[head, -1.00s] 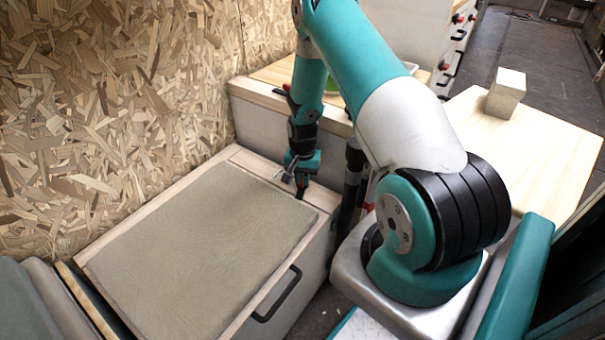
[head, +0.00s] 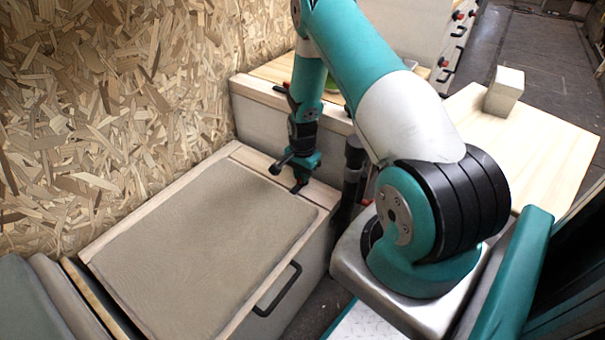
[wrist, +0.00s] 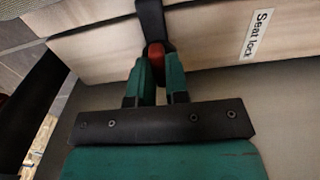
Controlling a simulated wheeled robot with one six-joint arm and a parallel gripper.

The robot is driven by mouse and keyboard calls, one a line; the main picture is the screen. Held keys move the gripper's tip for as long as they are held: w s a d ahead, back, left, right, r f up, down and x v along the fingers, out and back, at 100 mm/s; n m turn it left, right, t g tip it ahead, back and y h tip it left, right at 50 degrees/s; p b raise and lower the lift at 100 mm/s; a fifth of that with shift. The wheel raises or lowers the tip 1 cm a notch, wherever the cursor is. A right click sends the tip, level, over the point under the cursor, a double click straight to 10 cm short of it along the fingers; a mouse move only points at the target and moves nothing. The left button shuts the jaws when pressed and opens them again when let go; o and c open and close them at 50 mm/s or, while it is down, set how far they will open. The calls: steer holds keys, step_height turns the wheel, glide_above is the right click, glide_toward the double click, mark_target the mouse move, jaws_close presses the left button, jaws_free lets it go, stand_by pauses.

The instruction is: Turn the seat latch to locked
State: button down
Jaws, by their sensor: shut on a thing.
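The seat latch (wrist: 152,20) is a black lever with a red part at its near end, seen in the wrist view. My gripper (wrist: 158,62) is shut on the red end, with one teal finger on each side. A white label reading "Seat lock" (wrist: 257,34) is on the pale wood to the right of the latch. In the head view my gripper (head: 299,184) points down at the far end of the seat box, just beyond the beige cushion (head: 200,245). The latch is mostly hidden there, and I cannot read its setting.
The seat box has a black handle (head: 278,292) on its front. A wooden-topped counter (head: 262,92) stands behind my gripper. A pale block (head: 504,92) sits on a wooden top (head: 540,135) at the right. The chipboard wall (head: 110,110) borders the seat on the left.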

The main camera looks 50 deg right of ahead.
steer(key=c, duration=1.1)
jaws_free()
step_height(320, 180, up, 17)
steer(key=p, duration=0.3)
steer(key=shift+r, duration=0.2)
